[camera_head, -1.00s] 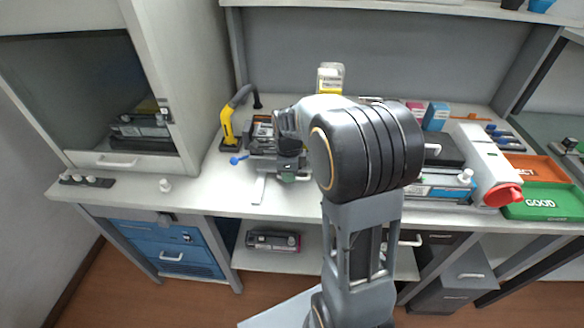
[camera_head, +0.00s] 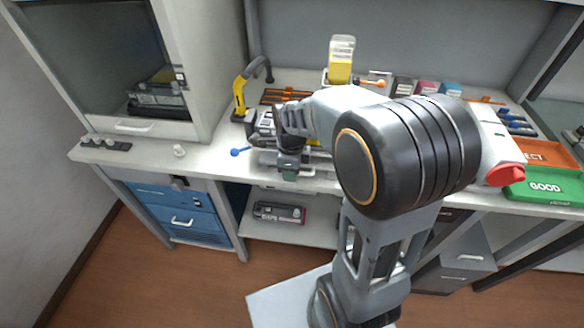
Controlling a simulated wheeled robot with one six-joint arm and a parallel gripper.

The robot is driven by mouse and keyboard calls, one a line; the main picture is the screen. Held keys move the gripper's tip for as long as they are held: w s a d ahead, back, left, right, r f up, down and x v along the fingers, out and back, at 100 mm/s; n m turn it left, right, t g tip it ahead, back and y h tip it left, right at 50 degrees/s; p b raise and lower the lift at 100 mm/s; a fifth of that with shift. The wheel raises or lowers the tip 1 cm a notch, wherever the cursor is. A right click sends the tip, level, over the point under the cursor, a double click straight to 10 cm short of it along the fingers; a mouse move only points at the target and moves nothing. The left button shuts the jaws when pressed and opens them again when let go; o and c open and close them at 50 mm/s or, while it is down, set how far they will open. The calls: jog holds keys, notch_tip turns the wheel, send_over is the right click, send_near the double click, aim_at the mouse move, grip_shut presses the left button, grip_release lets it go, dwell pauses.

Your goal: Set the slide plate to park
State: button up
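The fixture (camera_head: 264,128), a dark and metallic device, stands on the bench left of centre. A blue ball knob (camera_head: 235,152) sticks out on its left. I cannot clearly make out the slide plate; my arm covers much of the fixture. My gripper (camera_head: 290,172) points down over the fixture's front side, right of the blue knob. A small green part shows at its lower end. Its fingertips are too small and too hidden to tell whether they are open or touching anything.
A yellow-handled tool (camera_head: 240,96) stands behind the fixture on the left. A yellow bottle (camera_head: 341,60) stands at the back. A green GOOD tray (camera_head: 548,187) and an orange tray (camera_head: 533,153) are at the right. A white knob (camera_head: 179,150) stands on bare bench at the left.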

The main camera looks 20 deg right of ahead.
jog(key=shift+o, duration=0.4)
jog(key=shift+d, duration=0.1)
jog(key=shift+w+r, duration=0.1)
jog(key=shift+r, duration=0.4)
notch_tip(320, 180, up, 13)
jog(key=p, duration=0.1)
jog(key=shift+f, duration=0.1)
